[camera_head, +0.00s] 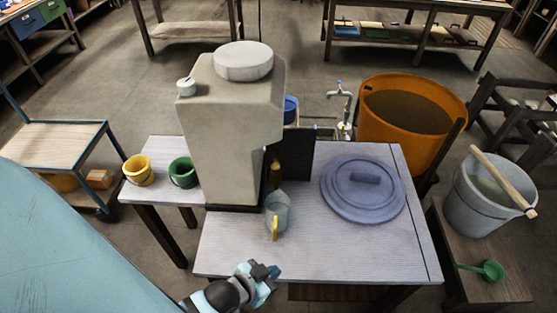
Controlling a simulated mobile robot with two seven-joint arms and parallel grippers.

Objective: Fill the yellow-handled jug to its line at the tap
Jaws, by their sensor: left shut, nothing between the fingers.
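The clear jug (281,208) with a yellow handle (275,229) stands upright on the grey table, right of the foot of a large beige tank (228,130). Its handle points toward me. A dark brown tap-like part (275,172) shows just above the jug in the picture; I cannot tell whether it is directly over the mouth. The water level and the line on the jug are too small to tell. My left gripper (267,271) is shut and empty near the table's front edge, below the jug in the picture and apart from it. My right gripper is not in view.
A blue-grey lid (363,188) lies on the table's right side. Yellow (138,170) and green (182,172) buckets stand left of the tank. A metal tap (340,101), orange tub (407,130) and grey bucket (487,205) stand beyond or beside the table. The front tabletop is clear.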

